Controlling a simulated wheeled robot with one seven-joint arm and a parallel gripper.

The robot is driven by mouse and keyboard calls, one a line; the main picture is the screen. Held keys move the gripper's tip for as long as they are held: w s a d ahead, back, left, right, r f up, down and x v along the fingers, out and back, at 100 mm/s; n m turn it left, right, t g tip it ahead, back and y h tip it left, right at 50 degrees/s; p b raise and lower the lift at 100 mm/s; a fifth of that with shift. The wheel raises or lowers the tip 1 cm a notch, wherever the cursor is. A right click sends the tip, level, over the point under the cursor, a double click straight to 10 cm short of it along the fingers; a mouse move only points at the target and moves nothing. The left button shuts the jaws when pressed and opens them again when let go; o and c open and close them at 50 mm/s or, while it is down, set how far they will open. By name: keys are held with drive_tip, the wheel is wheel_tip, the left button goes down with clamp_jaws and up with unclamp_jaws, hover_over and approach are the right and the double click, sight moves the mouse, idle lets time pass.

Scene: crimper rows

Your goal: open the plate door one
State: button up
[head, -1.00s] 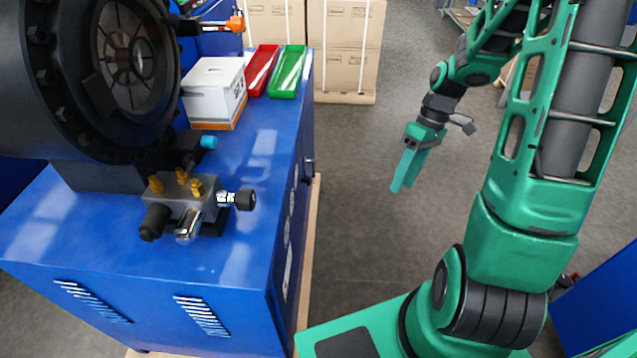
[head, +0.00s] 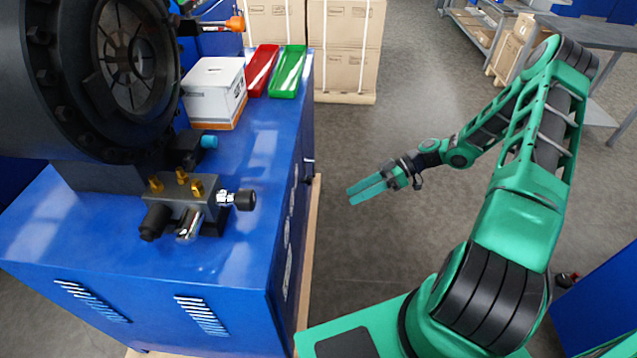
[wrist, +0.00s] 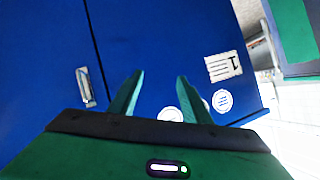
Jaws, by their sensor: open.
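The blue cabinet's side face (head: 288,235) carries door panels, seen at a steep angle in the head view. The panels look shut. My gripper (head: 349,193) is open and empty, pointing at this side face, apart from it. In the wrist view its fingers (wrist: 158,88) lie right of the handle.
On the cabinet top stand a black round machine (head: 85,80), a valve block (head: 185,205), a white box (head: 213,90), and red (head: 262,68) and green (head: 288,70) trays. Cartons (head: 345,45) stand behind. The grey floor (head: 350,130) beside the cabinet is clear.

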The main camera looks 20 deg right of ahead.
drive_tip(key=w+f+n+t+y, duration=0.1)
drive_tip(key=w+f+t+y, duration=0.1)
drive_tip(key=w+t+y, duration=0.3)
drive_tip(key=w+a+t+h, duration=0.1)
drive_tip(key=w+a, duration=0.4)
drive_tip(key=a, duration=0.4)
drive_tip(key=shift+a, duration=0.35)
drive_tip(key=shift+w+f, duration=0.1)
